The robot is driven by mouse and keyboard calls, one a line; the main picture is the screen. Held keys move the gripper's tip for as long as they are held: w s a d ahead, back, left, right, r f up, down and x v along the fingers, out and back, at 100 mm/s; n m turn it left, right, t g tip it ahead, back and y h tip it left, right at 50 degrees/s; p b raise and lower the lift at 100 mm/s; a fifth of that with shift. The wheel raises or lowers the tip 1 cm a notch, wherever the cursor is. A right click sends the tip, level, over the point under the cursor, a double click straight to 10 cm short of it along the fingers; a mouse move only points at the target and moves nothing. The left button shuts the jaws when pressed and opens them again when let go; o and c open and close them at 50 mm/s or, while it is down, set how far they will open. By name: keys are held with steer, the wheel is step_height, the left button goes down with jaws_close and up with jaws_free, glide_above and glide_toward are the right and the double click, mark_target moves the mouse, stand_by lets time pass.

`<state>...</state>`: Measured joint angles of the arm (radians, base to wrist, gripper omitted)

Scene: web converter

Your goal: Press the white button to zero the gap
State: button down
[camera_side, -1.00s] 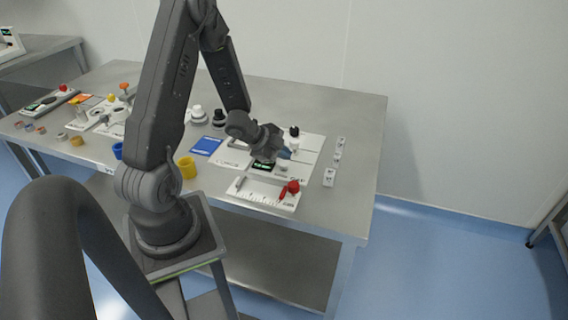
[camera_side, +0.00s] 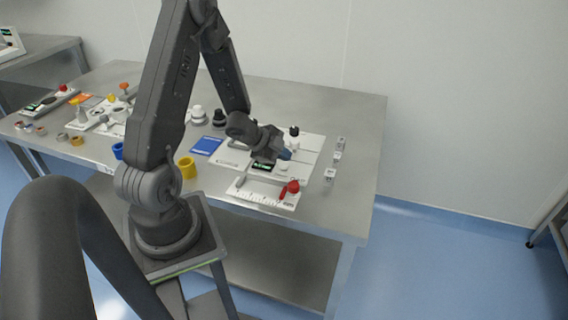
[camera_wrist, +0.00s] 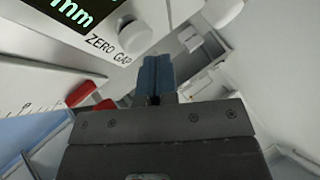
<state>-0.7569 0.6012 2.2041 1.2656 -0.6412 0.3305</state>
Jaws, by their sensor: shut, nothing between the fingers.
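The white button (camera_wrist: 135,38) is a round cap on a white panel, beside the printed words "ZERO GAP" and a dark display (camera_wrist: 85,10) with green characters. My gripper (camera_wrist: 156,60) has blue fingertips pressed together with nothing between them. In the wrist view the tips lie just below and right of the button, apart from it in the picture. I cannot tell the height between them. In the side view my gripper (camera_side: 286,155) is low over the white panel, close to the lit display (camera_side: 262,168).
A red knob (camera_side: 293,186) stands on a white ruler-marked block (camera_side: 262,195) in front. A black-topped post (camera_side: 294,131) is behind my gripper. Small grey blocks (camera_side: 337,157) line the right. A yellow cup (camera_side: 187,167) and blue pad (camera_side: 207,146) are left.

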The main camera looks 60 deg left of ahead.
mark_target(284, 164)
steer(key=shift+f, duration=0.8)
stand_by(0.7)
steer(key=shift+r, duration=1.05)
steer(key=shift+r, duration=2.5)
